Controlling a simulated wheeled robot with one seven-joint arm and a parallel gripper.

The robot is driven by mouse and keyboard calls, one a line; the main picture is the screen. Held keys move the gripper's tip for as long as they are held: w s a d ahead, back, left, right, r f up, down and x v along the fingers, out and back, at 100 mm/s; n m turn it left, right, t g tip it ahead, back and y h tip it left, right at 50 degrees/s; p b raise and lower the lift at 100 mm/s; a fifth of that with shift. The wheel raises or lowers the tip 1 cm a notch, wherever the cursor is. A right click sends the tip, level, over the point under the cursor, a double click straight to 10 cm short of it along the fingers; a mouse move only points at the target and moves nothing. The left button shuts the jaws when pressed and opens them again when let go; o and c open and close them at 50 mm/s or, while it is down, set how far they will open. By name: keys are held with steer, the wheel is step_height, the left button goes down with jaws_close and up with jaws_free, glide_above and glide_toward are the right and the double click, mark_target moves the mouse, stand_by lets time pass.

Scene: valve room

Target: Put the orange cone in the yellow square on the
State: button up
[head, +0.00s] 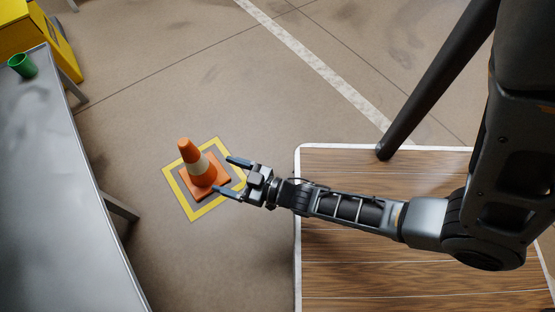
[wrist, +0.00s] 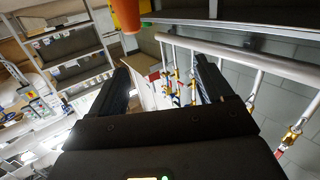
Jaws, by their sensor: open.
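The orange cone (head: 195,160) with a white band stands upright on its square base inside the yellow square (head: 193,217) on the floor, left of centre in the head view. My gripper (head: 232,176) is open and empty, just right of the cone, its two fingers pointing left toward it. I cannot tell from above whether a finger touches the cone. The wrist view shows the two dark fingers (wrist: 160,88) apart with nothing between them. An orange piece (wrist: 127,14) at the top of that view looks like part of the cone.
A grey metal table (head: 60,190) with a green cup (head: 22,65) stands at the left. A yellow cabinet (head: 28,28) is behind it. A wood-topped surface with a white edge (head: 350,270) lies under my arm. Open floor surrounds the square.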

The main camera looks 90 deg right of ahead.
steer(key=s+a+r+n+y, duration=0.1)
steer(key=s+a+r, duration=0.2)
steer(key=r, duration=0.6)
steer(key=s+a+r+n+g+y, duration=0.1)
steer(key=s+a+r, duration=0.3)
steer(key=r, duration=0.5)
steer(key=s+a+r+n+y, duration=0.1)
steer(key=s+a+r+y, duration=0.2)
steer(key=s+r, duration=0.3)
step_height(320, 180, up, 4)
steer(key=shift+a+r+g, duration=0.1)
steer(key=shift+a+g, duration=0.15)
steer(key=shift+g, duration=0.05)
step_height(320, 180, up, 34)
steer(key=p, duration=3.4)
steer(key=shift+r, duration=0.2)
